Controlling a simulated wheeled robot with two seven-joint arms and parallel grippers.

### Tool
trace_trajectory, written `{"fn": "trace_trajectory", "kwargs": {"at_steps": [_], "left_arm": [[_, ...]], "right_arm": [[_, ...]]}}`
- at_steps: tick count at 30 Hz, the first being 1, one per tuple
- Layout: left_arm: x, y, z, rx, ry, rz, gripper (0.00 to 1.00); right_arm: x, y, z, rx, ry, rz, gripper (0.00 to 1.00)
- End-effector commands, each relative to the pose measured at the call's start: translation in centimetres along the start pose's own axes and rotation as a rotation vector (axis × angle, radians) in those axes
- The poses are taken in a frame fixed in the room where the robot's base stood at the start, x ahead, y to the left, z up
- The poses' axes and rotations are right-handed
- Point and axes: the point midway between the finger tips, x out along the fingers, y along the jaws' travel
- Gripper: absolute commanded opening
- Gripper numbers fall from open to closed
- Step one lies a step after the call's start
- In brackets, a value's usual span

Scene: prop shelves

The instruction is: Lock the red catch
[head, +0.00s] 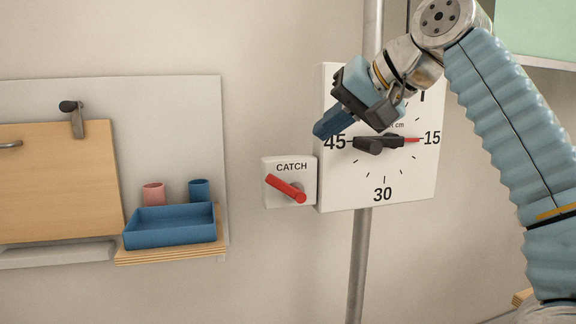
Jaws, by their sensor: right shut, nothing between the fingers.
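The red catch (286,188) is a red lever on a small white plate (270,200) marked CATCH. The lever is tilted, running from upper left down to its pivot at lower right. My right gripper (322,132) is shut and empty. In the picture it lies above and to the right of the catch, in front of the left part of the dial, with its tips pointing lower left. It is apart from the lever. My left gripper is not in view.
A white dial (350,190) with a dark handle (376,144) and red pointer adjoins the catch plate on the right. A metal pole (358,265) runs behind it. At left, a wooden shelf (170,253) holds a blue tray (170,236), a pink cup (153,193) and a blue cup (199,190).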

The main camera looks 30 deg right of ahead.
Motion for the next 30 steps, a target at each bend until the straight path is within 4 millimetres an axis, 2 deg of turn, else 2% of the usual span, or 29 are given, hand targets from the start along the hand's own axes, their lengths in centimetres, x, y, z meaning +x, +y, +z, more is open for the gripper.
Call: {"fn": "trace_trajectory", "kwargs": {"at_steps": [10,12,19,30], "left_arm": [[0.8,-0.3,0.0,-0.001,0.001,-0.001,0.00],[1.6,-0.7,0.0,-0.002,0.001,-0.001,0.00],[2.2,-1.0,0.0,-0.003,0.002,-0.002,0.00],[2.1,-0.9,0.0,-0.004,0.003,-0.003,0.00]], "right_arm": [[7.6,0.1,0.2,-0.001,-0.004,0.000,0.00],[8.4,0.3,1.3,-0.002,-0.002,0.001,0.00],[9.8,0.1,2.7,-0.002,0.000,0.000,0.00],[9.9,0.0,2.8,-0.001,0.000,0.000,0.00]]}}
